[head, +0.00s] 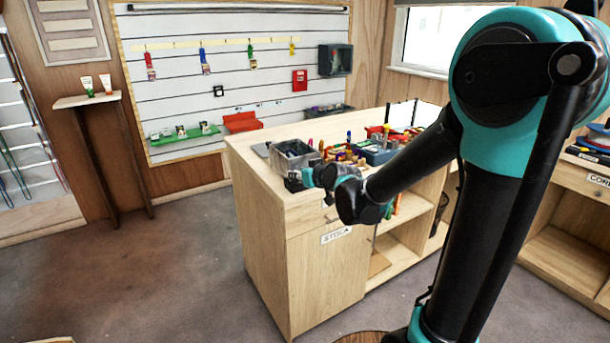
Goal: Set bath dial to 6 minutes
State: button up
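A grey metal open-topped box (294,153), which looks like the bath, stands on the near left part of the wooden counter. Its dial cannot be made out; the near face is partly hidden by the end of my arm. My gripper (294,182) is small and dark in this view, at the near side of the box, close to its front. I cannot tell whether it touches the box or a dial, or whether its fingers are open or shut.
The wooden counter (262,225) has a drawer and a label on its front. Tools and coloured items crowd its top right of the box. A wall board (215,125) with hung tags is behind. A narrow shelf (86,100) holds two tubes. The floor at left (130,270) is clear.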

jog(key=v, duration=1.1)
jog(key=shift+s+d+r, duration=0.15)
jog(key=shift+s, duration=0.15)
jog(key=shift+o, duration=1.6)
jog(key=w+a+r+g+h, duration=0.1)
jog(key=w+a+r+g, duration=0.2)
jog(key=w+a+r, duration=0.1)
jog(key=shift+w+r+n+g, duration=0.2)
jog(key=shift+n+g, duration=0.1)
jog(key=shift+g, duration=0.1)
notch_tip(320, 180, up, 8)
jog(key=d+g+h, duration=0.1)
jog(key=g+h, duration=0.3)
jog(key=x, duration=1.7)
jog(key=shift+w+a, duration=0.25)
jog(key=shift+w, duration=0.1)
